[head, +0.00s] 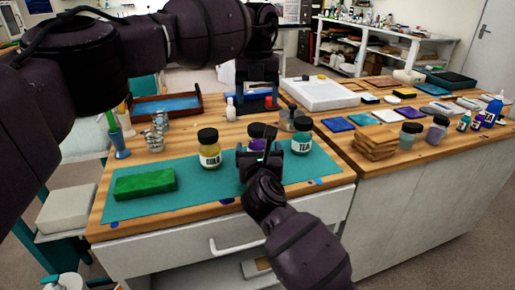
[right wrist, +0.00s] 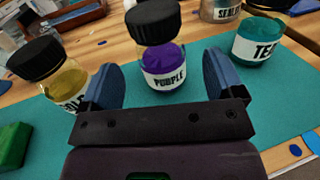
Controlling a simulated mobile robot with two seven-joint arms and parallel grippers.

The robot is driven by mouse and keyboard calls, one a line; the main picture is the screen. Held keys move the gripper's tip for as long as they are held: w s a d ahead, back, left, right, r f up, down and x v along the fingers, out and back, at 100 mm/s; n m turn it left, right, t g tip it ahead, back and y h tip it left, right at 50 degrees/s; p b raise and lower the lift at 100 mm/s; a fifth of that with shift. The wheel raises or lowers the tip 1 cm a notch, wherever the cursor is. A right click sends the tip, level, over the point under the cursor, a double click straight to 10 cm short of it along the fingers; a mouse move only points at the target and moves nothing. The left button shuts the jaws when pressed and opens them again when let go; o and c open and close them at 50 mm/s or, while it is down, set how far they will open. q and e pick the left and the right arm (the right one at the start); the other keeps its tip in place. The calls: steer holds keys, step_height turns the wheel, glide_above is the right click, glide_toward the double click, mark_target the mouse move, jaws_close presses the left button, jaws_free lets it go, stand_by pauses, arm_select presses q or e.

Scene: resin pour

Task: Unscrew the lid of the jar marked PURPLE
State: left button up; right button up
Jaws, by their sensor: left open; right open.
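The jar marked PURPLE (right wrist: 163,62) stands upright on the teal mat (head: 205,186), its black lid (right wrist: 152,20) on. In the head view the purple jar (head: 257,145) is partly hidden behind my right gripper (head: 258,161). My left gripper (head: 257,101) is open and empty, pointing down above and behind the jar.
A yellow jar (head: 209,149) stands left of the purple jar, and a teal jar (head: 302,136) stands right; both have black lids. A green block (head: 145,184) lies on the mat's left. Brown blocks (head: 375,142) are right.

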mark_target(258, 145)
steer(key=shift+w+a, duration=0.15)
steer(key=shift+w, duration=2.6)
steer(key=c, duration=1.2)
steer(key=o, duration=1.2)
steer(key=shift+s, duration=0.1)
